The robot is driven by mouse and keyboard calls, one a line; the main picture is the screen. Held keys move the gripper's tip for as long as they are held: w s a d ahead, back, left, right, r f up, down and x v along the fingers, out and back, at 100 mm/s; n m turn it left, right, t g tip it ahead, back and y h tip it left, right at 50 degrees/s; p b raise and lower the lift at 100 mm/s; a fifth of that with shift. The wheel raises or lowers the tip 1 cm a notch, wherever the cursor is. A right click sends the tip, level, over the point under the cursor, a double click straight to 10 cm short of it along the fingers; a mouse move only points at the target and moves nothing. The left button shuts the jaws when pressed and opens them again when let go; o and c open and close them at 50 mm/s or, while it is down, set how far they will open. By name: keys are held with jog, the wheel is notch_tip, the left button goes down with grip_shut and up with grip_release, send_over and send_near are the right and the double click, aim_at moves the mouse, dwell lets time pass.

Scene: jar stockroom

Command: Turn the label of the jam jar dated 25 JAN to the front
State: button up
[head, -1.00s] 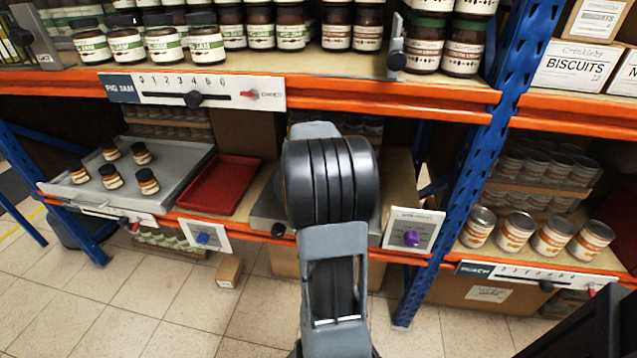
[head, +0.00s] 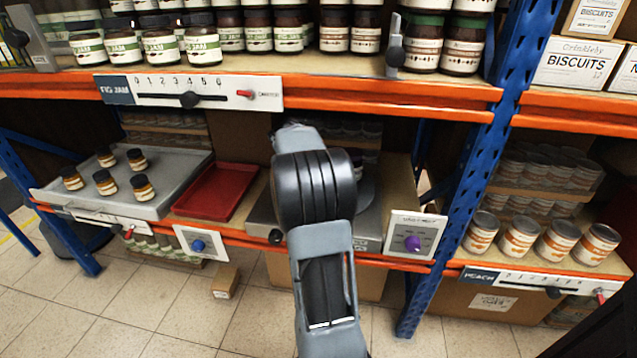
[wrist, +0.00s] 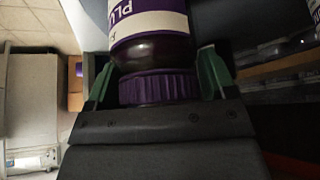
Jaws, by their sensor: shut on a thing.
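In the wrist view a jar with a purple ribbed lid (wrist: 158,87) and dark contents is between the two green fingers of my gripper (wrist: 155,72). My gripper is shut on this jar at its lid. Its white and purple label (wrist: 150,22) reads "PLU", cut off by the frame edge. No date is legible, so I cannot tell whether it is the 25 JAN jar. In the head view my own arm hides the gripper and the jar.
A grey device with a round plate (head: 368,192) is partly behind my arm. Left of it are a red tray (head: 213,192) and a grey tray (head: 160,205) with several small jars. A purple knob panel (head: 414,240) is to the right. Fig jam jars (head: 160,45) stand above.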

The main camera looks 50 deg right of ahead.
jog(key=shift+f, duration=0.2)
dwell(0.8)
jog(key=o, duration=1.3)
jog(key=shift+f, duration=0.1)
jog(key=shift+a+r, duration=0.15)
jog(key=shift+r, duration=0.2)
jog(key=p+v, duration=0.1)
jog(key=v, duration=0.2)
jog(key=w+a+p, duration=0.2)
jog(key=w+a, duration=0.3)
jog(key=a, duration=0.5)
jog(key=shift+w+a+f, duration=0.2)
jog(key=shift+w+f, duration=0.1)
